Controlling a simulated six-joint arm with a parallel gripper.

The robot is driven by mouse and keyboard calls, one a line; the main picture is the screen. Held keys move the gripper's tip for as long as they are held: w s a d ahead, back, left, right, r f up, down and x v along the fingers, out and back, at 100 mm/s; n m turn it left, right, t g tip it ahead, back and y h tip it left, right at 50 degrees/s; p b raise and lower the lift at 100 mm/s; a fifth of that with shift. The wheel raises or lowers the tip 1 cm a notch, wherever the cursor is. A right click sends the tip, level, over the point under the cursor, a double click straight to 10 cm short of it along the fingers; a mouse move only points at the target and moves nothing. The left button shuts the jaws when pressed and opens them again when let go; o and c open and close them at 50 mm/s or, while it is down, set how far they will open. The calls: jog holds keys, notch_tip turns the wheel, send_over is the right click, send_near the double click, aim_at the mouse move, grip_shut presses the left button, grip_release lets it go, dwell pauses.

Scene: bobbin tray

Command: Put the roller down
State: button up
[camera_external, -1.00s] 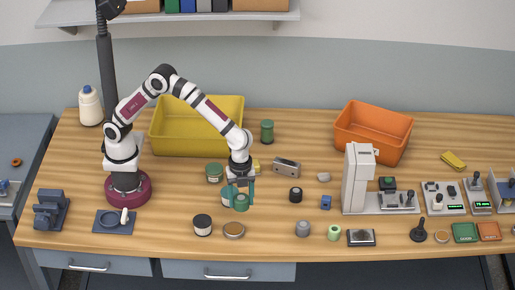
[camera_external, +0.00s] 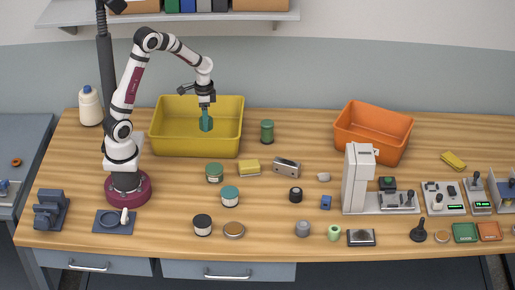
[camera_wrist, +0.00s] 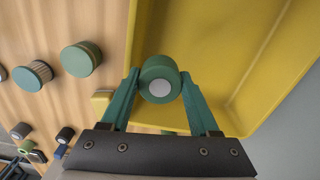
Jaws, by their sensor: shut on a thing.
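The roller, a dark green cylinder with a pale round centre on its end, is between my fingers. It shows in the wrist view (camera_wrist: 158,82) and in the external view (camera_external: 206,124). My gripper (camera_external: 206,110) points down at the yellow bin (camera_external: 170,149) and is shut on the roller, a finger on each side in the wrist view (camera_wrist: 158,85). In the external view the roller appears against the bin's interior. I cannot tell how high it is above the bin floor. The bin's yellow wall also shows in the wrist view (camera_wrist: 265,60).
A green-lidded jar (camera_external: 214,173), a teal-lidded jar (camera_external: 230,196) and a yellow block (camera_external: 249,167) stand in front of the bin. A green cylinder (camera_external: 267,131) stands right of it. An orange bin (camera_external: 373,128) is farther right. The visible bin floor looks empty.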

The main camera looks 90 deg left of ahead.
send_over(198, 135)
notch_tip(198, 135, down, 6)
jog(key=shift+d+f, duration=0.1)
jog(key=shift+d, duration=0.05)
jog(key=shift+f, duration=1.9)
jog(key=o, duration=1.4)
jog(key=shift+w+f, duration=0.1)
jog(key=shift+f, duration=0.05)
jog(key=shift+o, duration=0.2)
